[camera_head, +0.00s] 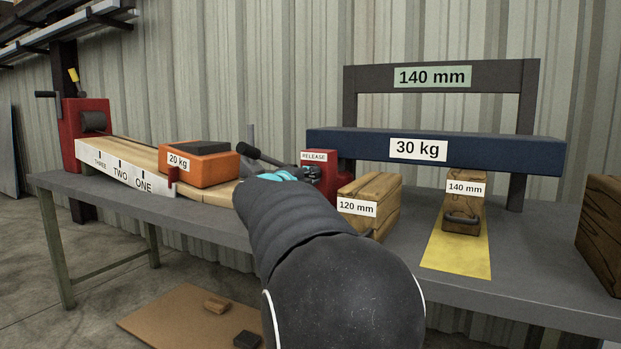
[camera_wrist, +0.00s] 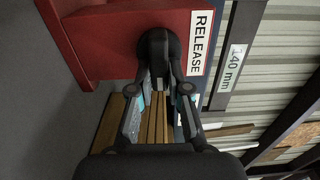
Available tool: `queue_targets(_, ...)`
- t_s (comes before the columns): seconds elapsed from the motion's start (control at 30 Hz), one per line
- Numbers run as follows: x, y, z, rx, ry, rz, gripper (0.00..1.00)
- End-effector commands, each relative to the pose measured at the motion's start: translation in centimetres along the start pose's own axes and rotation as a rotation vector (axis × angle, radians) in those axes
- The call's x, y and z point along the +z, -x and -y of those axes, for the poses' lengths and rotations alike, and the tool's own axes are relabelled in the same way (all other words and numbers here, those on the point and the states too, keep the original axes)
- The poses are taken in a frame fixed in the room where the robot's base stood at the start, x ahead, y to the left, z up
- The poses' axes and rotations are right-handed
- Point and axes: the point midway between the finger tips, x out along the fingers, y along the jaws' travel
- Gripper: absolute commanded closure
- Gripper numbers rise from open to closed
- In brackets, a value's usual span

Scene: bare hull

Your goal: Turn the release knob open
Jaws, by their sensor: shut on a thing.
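The red release block (camera_head: 325,185) stands on the bench with a white RELEASE label, just beyond my gripper (camera_head: 292,175) in the head view. In the wrist view the red block (camera_wrist: 105,40) fills the upper left, with its label turned sideways. The dark release knob (camera_wrist: 158,42) sticks out from the block's face. My gripper (camera_wrist: 161,68) is shut on the knob, with one finger on each side. In the head view my arm and gripper mostly hide the knob, and its turn angle is not clear.
An orange 20 kg block (camera_head: 210,167) sits on the wooden slide at left. A navy 30 kg beam (camera_head: 480,150) spans a dark frame at right. A 120 mm wooden block (camera_head: 378,192) stands close right of the release block, and a 140 mm one (camera_head: 463,212) is farther right.

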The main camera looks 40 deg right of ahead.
Motion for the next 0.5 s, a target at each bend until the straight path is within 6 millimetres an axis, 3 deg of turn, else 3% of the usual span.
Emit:
queue_targets(0.07,-0.11,-0.03,-0.12,0.002,-0.001,-0.003,1.0)
queue_targets(0.1,-0.11,-0.03,-0.13,0.002,-0.001,-0.004,0.81)
queue_targets(0.2,-0.08,-0.02,-0.12,0.002,-0.001,-0.003,0.58)
queue_targets(0.5,0.05,0.14,-0.05,0.001,0.0,0.0,0.58)
